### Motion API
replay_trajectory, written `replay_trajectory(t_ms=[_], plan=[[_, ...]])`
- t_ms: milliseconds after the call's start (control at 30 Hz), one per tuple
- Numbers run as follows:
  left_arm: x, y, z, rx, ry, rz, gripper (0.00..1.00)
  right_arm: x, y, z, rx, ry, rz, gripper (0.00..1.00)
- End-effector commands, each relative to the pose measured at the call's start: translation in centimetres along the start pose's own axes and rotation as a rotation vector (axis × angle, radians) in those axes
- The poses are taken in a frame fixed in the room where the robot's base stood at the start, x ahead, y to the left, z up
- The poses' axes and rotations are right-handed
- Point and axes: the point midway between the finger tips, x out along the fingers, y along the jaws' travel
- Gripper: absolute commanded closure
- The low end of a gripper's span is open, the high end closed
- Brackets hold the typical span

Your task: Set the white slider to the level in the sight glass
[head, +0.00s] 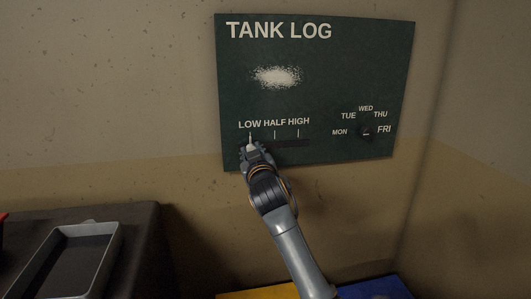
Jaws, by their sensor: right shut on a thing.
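A dark green board (340,80) headed TANK LOG hangs on the wall. Near its lower left is a slider scale marked LOW, HALF and HIGH, with a dark slot (292,144) under the marks. My right gripper (251,146) is at the left end of the slot, below LOW, shut on the white slider (251,138). Only a small pale part of the slider shows above the fingers; the rest is hidden by the gripper. The sight glass is not in view. My left gripper is not in view.
A day dial (367,131) marked MON to FRI sits at the board's lower right. A grey tray (106,251) lies on a dark surface at lower left. Yellow (258,294) and blue (376,288) tops show at the bottom edge.

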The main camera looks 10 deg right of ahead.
Motion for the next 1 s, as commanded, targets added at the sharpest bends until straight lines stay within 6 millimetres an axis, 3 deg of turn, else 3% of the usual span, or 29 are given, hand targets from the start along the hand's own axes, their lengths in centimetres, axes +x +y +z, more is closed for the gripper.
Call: replay_trajectory(t_ms=[233, 267, 367, 767, 1000], plan=[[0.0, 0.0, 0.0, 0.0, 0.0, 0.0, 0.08, 0.0, 0.0, 0.1, -0.001, -0.003, 0.0, 1.0], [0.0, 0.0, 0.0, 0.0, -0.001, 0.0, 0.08, 0.0, 0.0, 0.1, -0.001, -0.003, 0.0, 0.67], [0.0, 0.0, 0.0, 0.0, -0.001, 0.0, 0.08, 0.0, 0.0, 0.1, -0.001, -0.003, 0.0, 0.49], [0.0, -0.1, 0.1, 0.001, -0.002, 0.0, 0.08, -0.5, 0.0, 0.1, 0.0, -0.002, 0.0, 0.49], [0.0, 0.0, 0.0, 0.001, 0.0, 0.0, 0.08, -3.7, 0.0, 0.1, 0.0, 0.0, -0.001, 0.49]])
